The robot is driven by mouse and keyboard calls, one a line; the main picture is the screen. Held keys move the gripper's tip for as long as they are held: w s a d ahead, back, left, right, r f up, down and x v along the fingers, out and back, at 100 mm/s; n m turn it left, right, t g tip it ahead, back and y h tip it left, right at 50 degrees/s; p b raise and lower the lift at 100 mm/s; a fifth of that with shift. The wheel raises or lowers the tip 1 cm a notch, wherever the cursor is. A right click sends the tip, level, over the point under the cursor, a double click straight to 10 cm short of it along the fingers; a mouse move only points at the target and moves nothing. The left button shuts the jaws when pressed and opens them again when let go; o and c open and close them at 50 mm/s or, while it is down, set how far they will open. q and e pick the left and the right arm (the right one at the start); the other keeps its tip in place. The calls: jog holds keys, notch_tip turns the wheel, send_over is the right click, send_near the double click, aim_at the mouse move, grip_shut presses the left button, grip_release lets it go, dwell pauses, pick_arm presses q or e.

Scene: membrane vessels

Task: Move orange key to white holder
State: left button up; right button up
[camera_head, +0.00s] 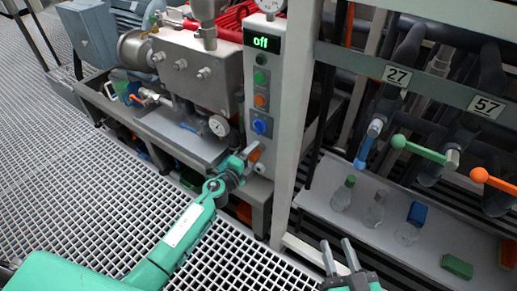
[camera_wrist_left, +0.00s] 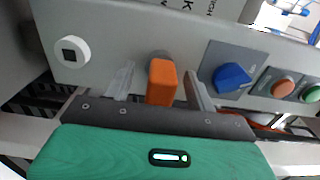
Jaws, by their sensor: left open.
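The orange key (camera_wrist_left: 162,82) sits in a round grey fitting on the grey control panel, below the blue knob in the head view. My left gripper (camera_wrist_left: 160,78) is open, with one finger on each side of the key; I cannot tell whether either touches it. In the head view my left gripper (camera_head: 246,158) is at the panel's lower part, where the orange key (camera_head: 255,154) partly shows. The white holder (camera_wrist_left: 72,51), a round disc with a dark square socket, is left of the key in the left wrist view. My right gripper (camera_head: 338,244) is open and empty at the bottom.
The panel carries a blue knob (camera_wrist_left: 230,77), an orange button (camera_wrist_left: 283,88), a green button (camera_wrist_left: 308,93) and a display (camera_head: 264,42) reading "off". A shelf (camera_head: 330,215) with bottles and pipes with coloured valve handles stand to the right. Grated floor (camera_head: 90,200) is clear at left.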

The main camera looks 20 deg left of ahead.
dwell(0.9)
pick_arm(q)
grip_shut()
jog(key=v, duration=0.6)
jog(key=shift+p, duration=0.45)
pick_arm(e)
jog(key=shift+r, duration=0.35)
dwell(0.5)
